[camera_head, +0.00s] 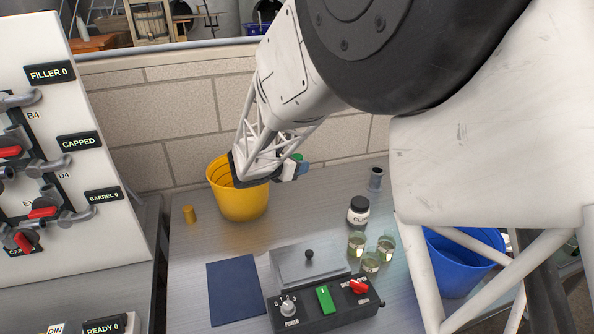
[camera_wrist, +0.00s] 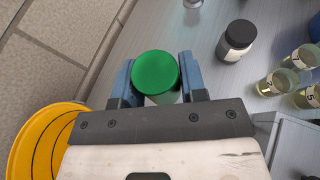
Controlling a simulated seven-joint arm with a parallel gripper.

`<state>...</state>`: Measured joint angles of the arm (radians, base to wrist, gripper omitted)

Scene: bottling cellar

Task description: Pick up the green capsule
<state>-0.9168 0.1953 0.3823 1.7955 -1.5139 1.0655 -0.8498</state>
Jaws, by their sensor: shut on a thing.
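The green capsule (camera_wrist: 156,72) has a round green top and a paler body below it. It sits between the two blue fingers of my gripper (camera_wrist: 157,82), which are shut on it. In the head view only a small piece of the green capsule (camera_head: 298,157) shows behind my gripper (camera_head: 296,168); the rest is hidden. My gripper is beside the yellow bucket's right rim and appears to be above the metal table.
The yellow bucket (camera_head: 238,204) stands left of my gripper. A dark jar with a white label (camera_head: 358,211), several glasses (camera_head: 370,261) and a control box (camera_head: 325,303) stand on the table. A blue bucket (camera_head: 458,282) is right.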

